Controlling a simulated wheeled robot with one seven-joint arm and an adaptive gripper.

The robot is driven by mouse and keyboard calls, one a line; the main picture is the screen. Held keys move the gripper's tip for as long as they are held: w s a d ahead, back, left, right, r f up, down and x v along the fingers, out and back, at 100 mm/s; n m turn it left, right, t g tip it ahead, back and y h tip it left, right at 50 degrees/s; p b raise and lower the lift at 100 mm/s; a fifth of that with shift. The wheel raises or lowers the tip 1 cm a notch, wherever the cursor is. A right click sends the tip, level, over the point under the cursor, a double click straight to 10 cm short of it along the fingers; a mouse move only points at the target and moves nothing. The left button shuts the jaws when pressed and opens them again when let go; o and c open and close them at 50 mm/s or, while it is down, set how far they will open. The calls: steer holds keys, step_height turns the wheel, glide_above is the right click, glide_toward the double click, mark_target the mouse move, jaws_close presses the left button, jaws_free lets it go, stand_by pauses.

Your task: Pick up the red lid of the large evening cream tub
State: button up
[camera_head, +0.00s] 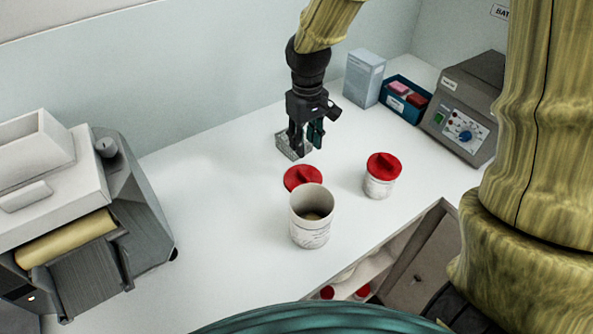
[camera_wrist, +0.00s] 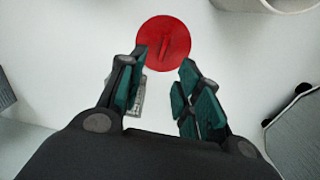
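A round red lid (camera_head: 300,180) with a raised grip bar lies on the white counter, just behind an open cream tub (camera_head: 311,230). The lid also shows at the top of the wrist view (camera_wrist: 165,28). The open tub is the larger one; its label is too small to read. A smaller tub (camera_head: 379,187) to the right wears its own red lid (camera_head: 384,165). My gripper (camera_head: 308,147) is open and empty, above the counter behind the loose lid. In the wrist view, my fingertips (camera_wrist: 162,62) point toward the lid, apart from each other with nothing between them.
A small grey metal block (camera_head: 291,148) sits on the counter beside my gripper. A pale box (camera_head: 364,78), a blue bin (camera_head: 404,112) and a grey device (camera_head: 468,120) stand at the back right. A large machine (camera_head: 85,215) stands left. The counter between is clear.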

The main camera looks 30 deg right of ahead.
mark_target(303, 173)
step_height(303, 173, down, 5)
steer(key=shift+a+r+p, duration=0.1)
steer(key=shift+r+p, duration=0.05)
steer(key=shift+p, duration=0.3)
steer(key=shift+s+a+f+p, duration=0.1)
steer(key=shift+f+p, duration=0.3)
steer(key=shift+f, duration=0.45)
steer(key=shift+s+a+f+p, duration=0.1)
steer(key=shift+f+p, duration=0.3)
steer(key=shift+f, duration=1.65)
jaws_close()
